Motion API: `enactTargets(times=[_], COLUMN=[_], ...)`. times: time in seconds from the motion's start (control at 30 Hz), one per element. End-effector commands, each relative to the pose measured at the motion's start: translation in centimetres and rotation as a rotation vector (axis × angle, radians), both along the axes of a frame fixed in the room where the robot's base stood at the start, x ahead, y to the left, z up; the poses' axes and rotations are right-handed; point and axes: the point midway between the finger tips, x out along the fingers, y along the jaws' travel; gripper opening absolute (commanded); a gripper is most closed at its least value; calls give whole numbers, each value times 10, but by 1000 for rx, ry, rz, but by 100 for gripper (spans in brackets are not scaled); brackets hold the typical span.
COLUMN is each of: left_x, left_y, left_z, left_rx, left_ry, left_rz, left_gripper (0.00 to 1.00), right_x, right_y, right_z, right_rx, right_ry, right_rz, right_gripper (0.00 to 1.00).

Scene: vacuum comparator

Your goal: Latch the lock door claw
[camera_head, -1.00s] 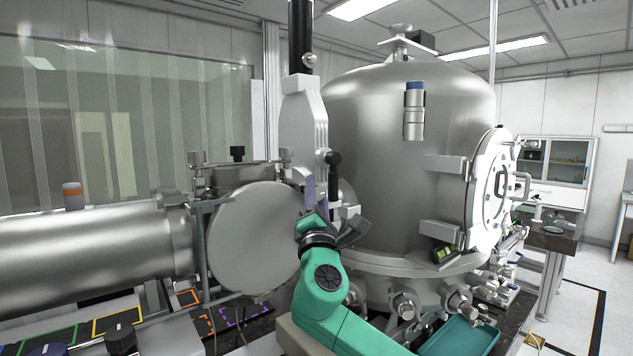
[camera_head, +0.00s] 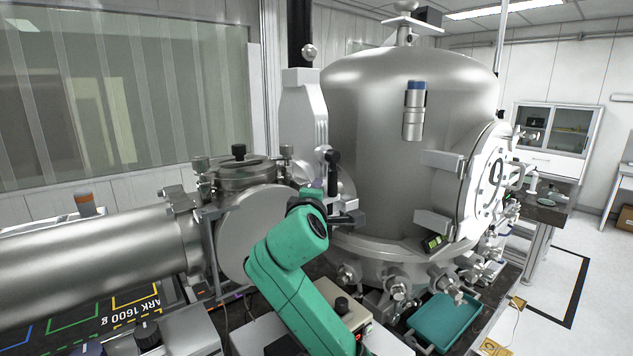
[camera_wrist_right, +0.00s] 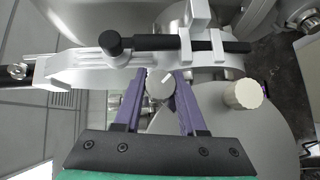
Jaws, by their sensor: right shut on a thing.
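The lock door (camera_head: 235,235) is a round grey metal disc at the end of the horizontal metal tube; my green right arm covers its right part in the head view. It also shows as a pale disc in the right wrist view (camera_wrist_right: 226,125). My right gripper (camera_wrist_right: 160,88) has purple fingers, shut on a small grey round knob (camera_wrist_right: 160,82), which looks like the claw's handle. In the head view the right gripper (camera_head: 318,188) is at the door's right edge, and its hold is mostly hidden. Whether the claw hooks over the door cannot be told. My left gripper is out of view.
A cream knob (camera_wrist_right: 243,94) is right of the fingers. A grey valve body with a black-handled rod (camera_wrist_right: 185,43) lies close beyond them. The large vacuum chamber (camera_head: 375,150) stands to the right. A teal tray (camera_head: 445,320) and control box (camera_head: 345,308) are below.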

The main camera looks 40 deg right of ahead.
Motion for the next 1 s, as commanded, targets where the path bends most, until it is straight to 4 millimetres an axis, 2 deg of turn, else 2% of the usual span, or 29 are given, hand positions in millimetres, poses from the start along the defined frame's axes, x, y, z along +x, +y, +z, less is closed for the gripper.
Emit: enactTargets(times=[0.03, 0.2, 0.73, 0.77, 0.8, 0.83, 1.0], left_x=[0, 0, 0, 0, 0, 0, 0], left_y=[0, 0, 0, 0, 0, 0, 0], left_z=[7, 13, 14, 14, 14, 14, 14], left_rx=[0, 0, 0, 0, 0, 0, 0], left_ry=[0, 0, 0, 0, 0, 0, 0], left_rz=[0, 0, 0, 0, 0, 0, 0], left_gripper=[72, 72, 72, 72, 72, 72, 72], right_x=[0, 0, 0, 0, 0, 0, 0], right_y=[0, 0, 0, 0, 0, 0, 0], right_z=[5, 3, 1, 1, 1, 0, 0], right_rx=[22, 77, 103, 103, 103, 103, 103], right_ry=[-4, -4, -6, -7, -6, -6, -5], right_rz=[0, 0, -1, 0, -1, -1, 0], right_gripper=[0, 0, 0, 44, 59, 70, 70])
